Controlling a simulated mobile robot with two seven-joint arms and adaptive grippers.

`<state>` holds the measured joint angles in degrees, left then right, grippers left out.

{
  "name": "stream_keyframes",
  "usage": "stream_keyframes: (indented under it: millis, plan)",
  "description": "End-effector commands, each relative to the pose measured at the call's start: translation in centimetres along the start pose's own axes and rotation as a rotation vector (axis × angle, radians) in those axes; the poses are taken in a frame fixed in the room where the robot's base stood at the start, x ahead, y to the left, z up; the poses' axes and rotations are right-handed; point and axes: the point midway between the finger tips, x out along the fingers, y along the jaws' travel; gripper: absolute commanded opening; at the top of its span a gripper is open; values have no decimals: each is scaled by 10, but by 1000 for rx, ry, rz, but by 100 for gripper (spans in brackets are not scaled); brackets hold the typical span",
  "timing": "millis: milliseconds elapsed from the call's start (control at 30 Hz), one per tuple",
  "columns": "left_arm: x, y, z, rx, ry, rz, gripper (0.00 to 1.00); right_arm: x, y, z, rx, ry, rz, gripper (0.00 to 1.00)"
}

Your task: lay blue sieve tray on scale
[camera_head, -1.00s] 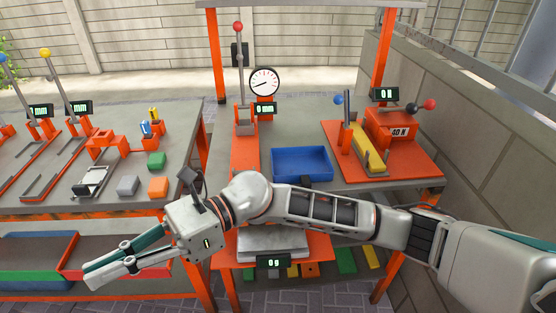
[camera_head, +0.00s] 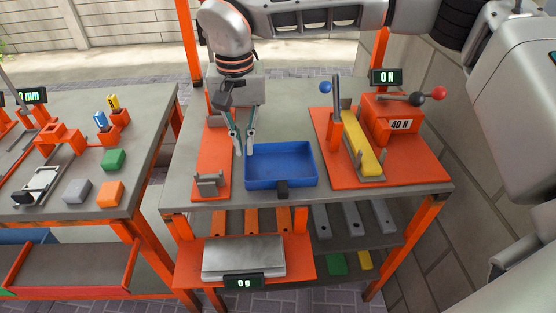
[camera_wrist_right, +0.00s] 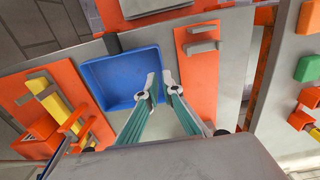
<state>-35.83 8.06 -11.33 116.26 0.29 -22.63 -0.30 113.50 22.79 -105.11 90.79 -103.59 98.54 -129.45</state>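The blue sieve tray (camera_head: 281,180) lies flat on the grey upper bench top, with a dark handle on its front side. It also shows in the wrist view (camera_wrist_right: 120,78). My right gripper (camera_head: 244,152) is open and points down at the tray's left wall. In the wrist view the fingers (camera_wrist_right: 160,78) appear on either side of that wall, one over the inside and one outside; contact cannot be told. The scale is lower, at the front, with a bare metal plate (camera_head: 244,256) on an orange base and a display reading 0 g. My left gripper is out of view.
Left of the tray is an orange stand base (camera_head: 212,180) with a metal bracket. Right of it is an orange force tester (camera_head: 388,130) with a yellow bar. A separate bench at left holds coloured blocks (camera_head: 110,192). Coloured bars lie on the shelf behind the scale.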

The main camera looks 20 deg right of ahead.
Motion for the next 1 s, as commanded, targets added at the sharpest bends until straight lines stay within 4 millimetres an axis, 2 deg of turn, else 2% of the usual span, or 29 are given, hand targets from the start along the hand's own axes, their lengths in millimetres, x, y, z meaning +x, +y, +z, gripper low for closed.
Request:
stream_keyframes:
  millis: [200,467,733,1000]
  plan:
    - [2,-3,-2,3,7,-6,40,18,2,-1,-1,-2,7,6]
    - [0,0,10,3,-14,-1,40,39,0,-3,0,-3,4,6]
    - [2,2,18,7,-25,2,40,76,-1,-6,-1,-3,4,6]
    - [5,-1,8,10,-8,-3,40,79,-1,-6,0,0,2,6]
